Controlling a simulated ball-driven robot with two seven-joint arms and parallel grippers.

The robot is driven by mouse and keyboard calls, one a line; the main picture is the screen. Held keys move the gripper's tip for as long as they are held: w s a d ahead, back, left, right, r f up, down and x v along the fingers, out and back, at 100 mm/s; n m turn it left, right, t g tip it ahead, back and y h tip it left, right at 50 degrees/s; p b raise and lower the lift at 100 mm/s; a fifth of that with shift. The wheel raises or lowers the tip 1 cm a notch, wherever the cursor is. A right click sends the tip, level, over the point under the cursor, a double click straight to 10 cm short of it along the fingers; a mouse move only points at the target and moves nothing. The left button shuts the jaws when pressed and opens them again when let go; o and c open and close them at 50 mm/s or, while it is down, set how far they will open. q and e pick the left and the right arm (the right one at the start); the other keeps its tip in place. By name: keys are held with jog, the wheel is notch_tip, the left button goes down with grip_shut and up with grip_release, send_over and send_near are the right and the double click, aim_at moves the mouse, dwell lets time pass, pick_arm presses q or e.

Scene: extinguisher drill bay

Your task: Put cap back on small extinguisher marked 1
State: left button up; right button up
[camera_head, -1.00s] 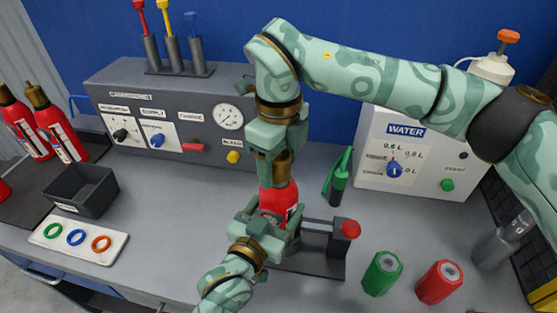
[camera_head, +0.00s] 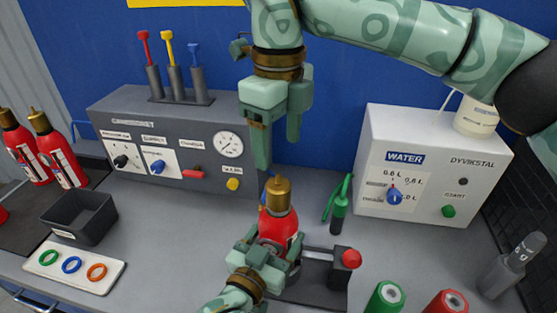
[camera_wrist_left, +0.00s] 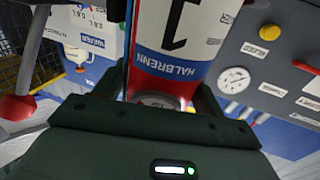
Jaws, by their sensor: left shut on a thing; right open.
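The small red extinguisher (camera_head: 278,225) stands upright at the holder in the middle of the bench. A brass cap (camera_head: 278,190) sits on its top. In the left wrist view the extinguisher (camera_wrist_left: 178,65) shows a "1" above a blue HALBRENN band. My left gripper (camera_head: 274,246) is shut around the extinguisher's lower body and hides part of it. My right gripper (camera_head: 278,143) is open and empty, pointing down above the cap and clear of it.
A dark holder with a red knob (camera_head: 351,258) is right of the extinguisher, with a green tool (camera_head: 339,208) behind it. The grey gauge panel (camera_head: 185,150) and white water unit (camera_head: 430,165) stand behind. Green (camera_head: 384,299) and red (camera_head: 447,303) cylinders stand front right.

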jog(key=shift+r, duration=0.45)
pick_arm(q)
jog(key=o, duration=1.9)
jog(key=shift+o, duration=0.2)
jog(key=p+v, duration=0.2)
jog(key=v, duration=1.4)
jog(key=shift+a, duration=0.2)
pick_arm(e)
jog(key=shift+s+r, duration=0.2)
jog(key=shift+r, duration=1)
pick_arm(q)
jog(key=shift+s, duration=0.1)
